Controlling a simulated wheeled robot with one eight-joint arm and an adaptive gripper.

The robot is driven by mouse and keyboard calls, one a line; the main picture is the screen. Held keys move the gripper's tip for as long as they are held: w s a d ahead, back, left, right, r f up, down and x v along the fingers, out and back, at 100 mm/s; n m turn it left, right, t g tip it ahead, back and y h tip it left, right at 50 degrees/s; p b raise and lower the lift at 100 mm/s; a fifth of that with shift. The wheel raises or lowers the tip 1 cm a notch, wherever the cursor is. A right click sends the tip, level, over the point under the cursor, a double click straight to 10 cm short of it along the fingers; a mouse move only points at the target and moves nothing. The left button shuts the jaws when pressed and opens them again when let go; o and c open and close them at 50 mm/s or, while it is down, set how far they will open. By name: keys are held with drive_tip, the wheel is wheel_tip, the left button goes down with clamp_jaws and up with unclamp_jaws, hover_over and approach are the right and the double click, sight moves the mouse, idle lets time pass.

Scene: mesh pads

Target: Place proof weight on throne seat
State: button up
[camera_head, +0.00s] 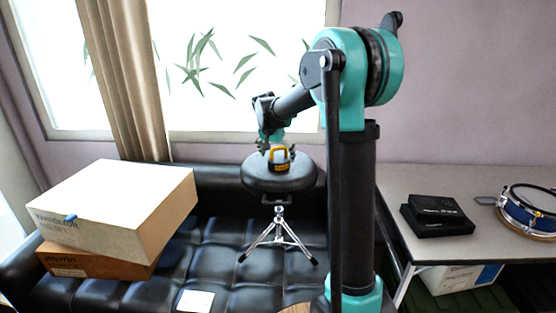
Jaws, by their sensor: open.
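The seat stands on a chrome tripod (279,238). My gripper (279,151) is open, pointing down right at the weight's top, with its fingers around or just beside the yellow handle. Whether the fingers touch the handle is too small to tell.
A black tufted sofa (215,240) is under and behind the throne. Stacked cardboard boxes (115,205) sit at left. A grey table (410,180) at right holds black boxes (437,216) and a blue drum (528,212). A white card (195,301) lies on the sofa front.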

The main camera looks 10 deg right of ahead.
drive_tip(key=v, duration=1.1)
drive_tip(key=s+d+f+n+y, duration=0.1)
drive_tip(key=s+d+f+n, duration=0.2)
drive_tip(key=s+f, duration=0.9)
drive_tip(key=s+d+f+n+y, duration=0.1)
drive_tip(key=s+d+f+n, duration=0.2)
drive_tip(key=s+f, duration=0.9)
drive_tip(key=s+d, duration=0.1)
drive_tip(key=s, duration=0.7)
drive_tip(key=shift+s+d+f+n+t, duration=0.2)
drive_tip(key=shift+s+n+t, duration=0.1)
drive_tip(key=shift+n, duration=0.1)
